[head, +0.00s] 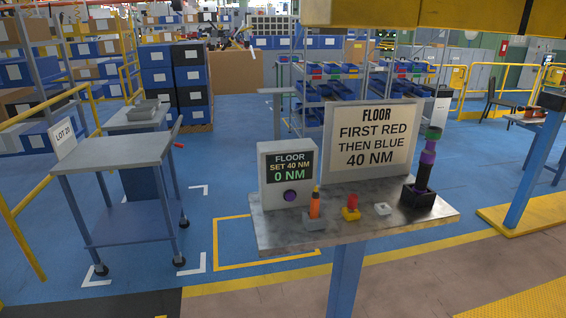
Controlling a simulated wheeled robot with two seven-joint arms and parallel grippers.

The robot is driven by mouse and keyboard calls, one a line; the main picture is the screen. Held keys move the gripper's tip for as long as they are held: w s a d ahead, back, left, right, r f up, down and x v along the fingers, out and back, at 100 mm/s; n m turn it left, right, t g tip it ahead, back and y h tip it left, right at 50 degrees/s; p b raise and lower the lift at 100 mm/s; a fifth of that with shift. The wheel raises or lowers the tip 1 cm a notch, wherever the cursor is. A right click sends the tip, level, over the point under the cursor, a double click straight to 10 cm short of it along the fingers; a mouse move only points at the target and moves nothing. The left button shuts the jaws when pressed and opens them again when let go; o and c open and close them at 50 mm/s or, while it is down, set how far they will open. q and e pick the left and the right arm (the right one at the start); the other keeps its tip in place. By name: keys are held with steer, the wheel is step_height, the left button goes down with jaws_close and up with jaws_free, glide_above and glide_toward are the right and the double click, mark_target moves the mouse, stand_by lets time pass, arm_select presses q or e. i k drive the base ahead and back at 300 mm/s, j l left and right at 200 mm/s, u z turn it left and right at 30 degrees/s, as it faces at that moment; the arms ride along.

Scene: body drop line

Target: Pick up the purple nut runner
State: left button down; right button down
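The purple nut runner (427,157) stands upright near the right end of a small metal shelf (345,232). It has a dark shaft, a purple band and a green top. Its lower end sits in a black block holder (418,196).
On the shelf are a control box (289,176) reading "0 NM", an orange tool (315,203), a red and yellow piece (351,207), and a small white piece (383,209). A sign (369,137) stands behind. A wheeled table (110,152) is left; blue floor between is clear.

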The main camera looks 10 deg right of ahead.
mark_target(433, 133)
steer(key=z, duration=3.15)
steer(key=u, duration=1.95)
steer(key=i+l, duration=0.1)
steer(key=i, duration=0.3)
steer(key=i+l, duration=0.15)
steer(key=i, duration=0.2)
steer(key=i+l, duration=0.1)
steer(key=i, duration=0.3)
steer(key=u, duration=0.05)
